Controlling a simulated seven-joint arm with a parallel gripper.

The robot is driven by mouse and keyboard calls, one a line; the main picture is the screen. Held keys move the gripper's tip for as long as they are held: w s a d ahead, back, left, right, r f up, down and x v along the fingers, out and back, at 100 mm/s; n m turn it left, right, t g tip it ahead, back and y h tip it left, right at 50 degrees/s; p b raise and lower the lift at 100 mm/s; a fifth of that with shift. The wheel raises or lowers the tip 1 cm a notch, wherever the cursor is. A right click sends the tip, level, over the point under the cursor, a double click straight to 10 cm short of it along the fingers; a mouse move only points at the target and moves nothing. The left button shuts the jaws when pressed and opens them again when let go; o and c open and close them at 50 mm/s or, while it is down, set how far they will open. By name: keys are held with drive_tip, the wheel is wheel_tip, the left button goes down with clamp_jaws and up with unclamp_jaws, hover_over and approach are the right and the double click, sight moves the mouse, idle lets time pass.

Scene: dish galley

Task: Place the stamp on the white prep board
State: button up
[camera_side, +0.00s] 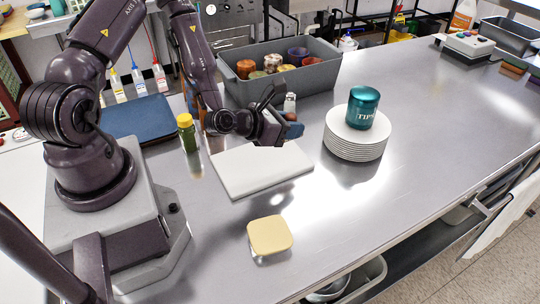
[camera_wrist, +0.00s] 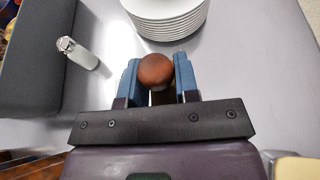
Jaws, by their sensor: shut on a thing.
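My gripper (camera_side: 294,130) has blue fingers and is shut on the stamp, whose round brown wooden knob (camera_wrist: 155,71) shows between the fingertips in the wrist view. In the side view the fingers mostly hide the stamp, and its lower end cannot be made out. The white prep board (camera_side: 250,180) lies flat on the steel counter, bare where it shows. In the side view my gripper appears above the board's far right end; the exact height cannot be told. I cannot make out the board in the wrist view.
A stack of white plates (camera_side: 356,143) with a teal tin (camera_side: 363,107) on top stands to the right. A grey bin (camera_side: 305,92) of jars and a shaker (camera_side: 290,102) are behind. A green bottle (camera_side: 188,135) stands left; a yellow-topped container (camera_side: 269,235) is in front.

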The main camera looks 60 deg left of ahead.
sight(289, 160)
drive_tip(key=shift+f, duration=3.5)
drive_tip(key=shift+f, duration=0.15)
drive_tip(key=o, duration=0.9)
